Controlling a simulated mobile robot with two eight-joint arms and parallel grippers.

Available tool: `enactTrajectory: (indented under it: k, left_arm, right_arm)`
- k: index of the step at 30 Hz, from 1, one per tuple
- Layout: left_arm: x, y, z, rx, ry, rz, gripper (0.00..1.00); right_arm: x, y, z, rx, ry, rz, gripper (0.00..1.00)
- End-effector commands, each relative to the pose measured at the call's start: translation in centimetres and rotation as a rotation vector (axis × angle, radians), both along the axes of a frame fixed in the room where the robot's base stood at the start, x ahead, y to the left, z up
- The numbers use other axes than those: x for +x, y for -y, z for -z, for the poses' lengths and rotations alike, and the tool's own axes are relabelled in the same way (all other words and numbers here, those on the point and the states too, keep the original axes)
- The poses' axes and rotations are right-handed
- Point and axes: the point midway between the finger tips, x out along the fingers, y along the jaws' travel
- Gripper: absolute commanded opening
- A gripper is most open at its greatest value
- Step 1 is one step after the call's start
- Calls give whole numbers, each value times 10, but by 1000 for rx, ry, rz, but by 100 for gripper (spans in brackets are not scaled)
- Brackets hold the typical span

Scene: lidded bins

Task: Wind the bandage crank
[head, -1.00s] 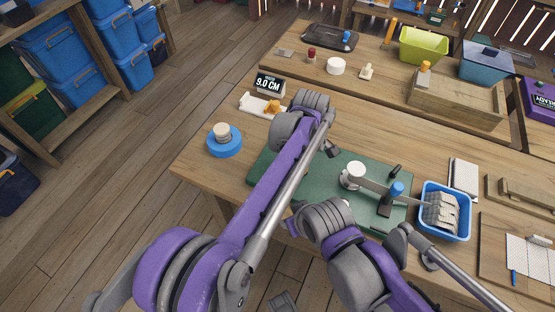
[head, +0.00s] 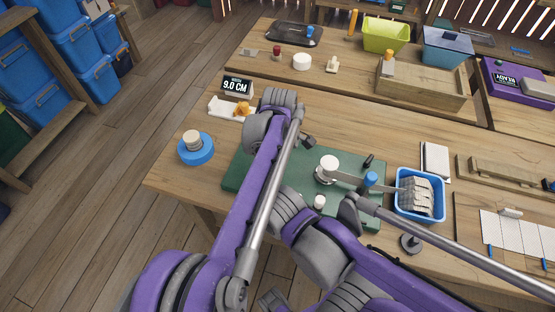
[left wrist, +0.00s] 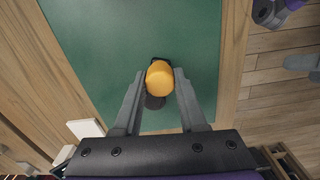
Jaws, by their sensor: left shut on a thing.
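A green board (head: 232,177) lies on the near table. It bears a white roller (head: 327,166), a bar, a blue knob (head: 371,179) and a black post (head: 368,160). A grey pleated bandage-like strip (head: 417,196) lies in a blue bin (head: 437,215) at the bar's right end. In the left wrist view my left gripper (left wrist: 160,78) is shut on an orange knob (left wrist: 160,78) with a dark base under it, over the green board (left wrist: 100,40). My arms hide this knob and the left fingers in the head view. My right gripper cannot be made out.
A sign reading 9.0 CM (head: 237,86) stands at the back left of the board. A blue spool (head: 196,150) sits near the table's left edge. A dark disc (head: 411,243) stands in front of the blue bin. White folded cloth (head: 435,161) lies behind it.

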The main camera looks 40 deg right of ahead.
Motion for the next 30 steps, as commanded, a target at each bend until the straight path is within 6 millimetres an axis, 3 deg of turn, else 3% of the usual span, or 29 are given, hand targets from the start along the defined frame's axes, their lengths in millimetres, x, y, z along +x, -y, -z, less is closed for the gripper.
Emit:
enactTrajectory:
  k: [1,2,7,19,30]
  left_arm:
    - [0,1,0,-2,1,1,0]
    - [0,1,0,-2,1,2,43]
    - [0,0,0,-1,0,1,71]
    - [0,0,-9,-1,0,1,71]
    - [0,0,-79,-1,0,1,71]
  right_arm:
    - [0,0,0,0,0,0,50]
    - [0,0,0,0,0,0,50]
    - [0,0,0,0,0,0,50]
    - [0,0,-1,0,0,0,50]
    - [1,0,-6,0,2,0,50]
